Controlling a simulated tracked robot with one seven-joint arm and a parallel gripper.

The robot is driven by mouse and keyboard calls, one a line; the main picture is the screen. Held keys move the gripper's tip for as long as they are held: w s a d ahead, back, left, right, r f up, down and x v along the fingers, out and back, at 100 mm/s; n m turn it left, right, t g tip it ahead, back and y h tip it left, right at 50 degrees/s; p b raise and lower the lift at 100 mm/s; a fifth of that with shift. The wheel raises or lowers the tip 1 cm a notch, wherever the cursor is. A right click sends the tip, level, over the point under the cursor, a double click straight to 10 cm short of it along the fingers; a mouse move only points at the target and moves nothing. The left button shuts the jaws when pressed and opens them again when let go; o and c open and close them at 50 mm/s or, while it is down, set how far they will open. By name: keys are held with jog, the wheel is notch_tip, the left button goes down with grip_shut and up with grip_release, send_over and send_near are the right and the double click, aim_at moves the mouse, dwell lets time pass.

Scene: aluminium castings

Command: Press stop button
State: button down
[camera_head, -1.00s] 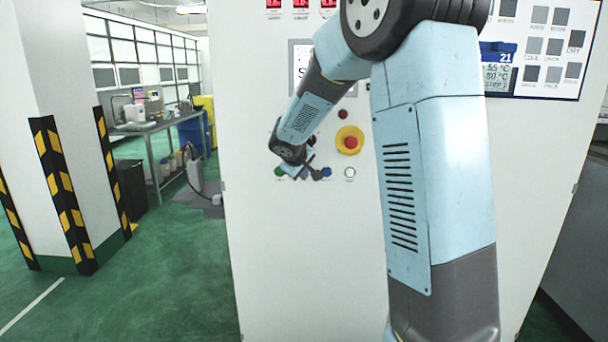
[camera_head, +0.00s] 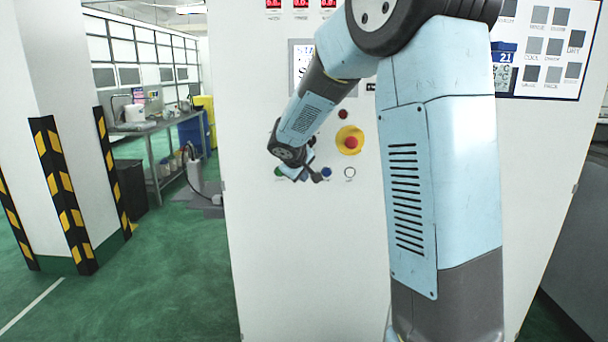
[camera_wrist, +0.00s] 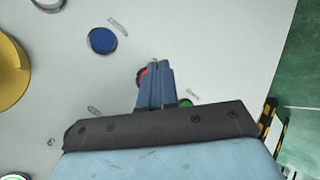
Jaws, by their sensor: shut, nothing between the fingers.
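My gripper (camera_wrist: 157,64) is shut and empty, its blue fingers pointing at the white control panel (camera_head: 300,240). In the wrist view a red button (camera_wrist: 143,75) shows just left of the fingertips, mostly hidden behind them. I cannot tell whether they touch it. A green button (camera_wrist: 185,103) peeks out right of the fingers, and a blue button (camera_wrist: 102,40) lies clear to the upper left. In the head view my gripper (camera_head: 315,176) covers the red button's place between the green button (camera_head: 279,172) and the blue button (camera_head: 326,172). The labels are unreadable.
A red mushroom button (camera_head: 351,142) on a yellow round base sits above the row; its yellow base (camera_wrist: 10,72) shows at the wrist view's left edge. A white button (camera_head: 350,173) is right of the blue one. A striped pillar (camera_head: 65,200) stands left across open green floor.

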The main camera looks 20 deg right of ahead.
jog(key=shift+s+a, duration=0.25)
jog(key=shift+s, duration=0.55)
jog(key=shift+s+a, duration=0.25)
jog(key=shift+s, duration=0.5)
jog(key=shift+s+a, duration=0.25)
jog(key=shift+s, duration=0.55)
jog(key=s+d+r+m, duration=0.2)
jog(key=s+d+r, duration=0.15)
jog(key=s, duration=0.45)
jog(key=s+a+r+m+g+y, duration=0.1)
jog(key=s+m+y, duration=0.1)
jog(key=s, duration=1.1)
jog(key=s+a+r+m+g+y, duration=0.1)
jog(key=s+m+y, duration=0.1)
jog(key=s, duration=1.2)
jog(key=shift+a+r, duration=0.25)
jog(key=c, duration=1.8)
grip_release()
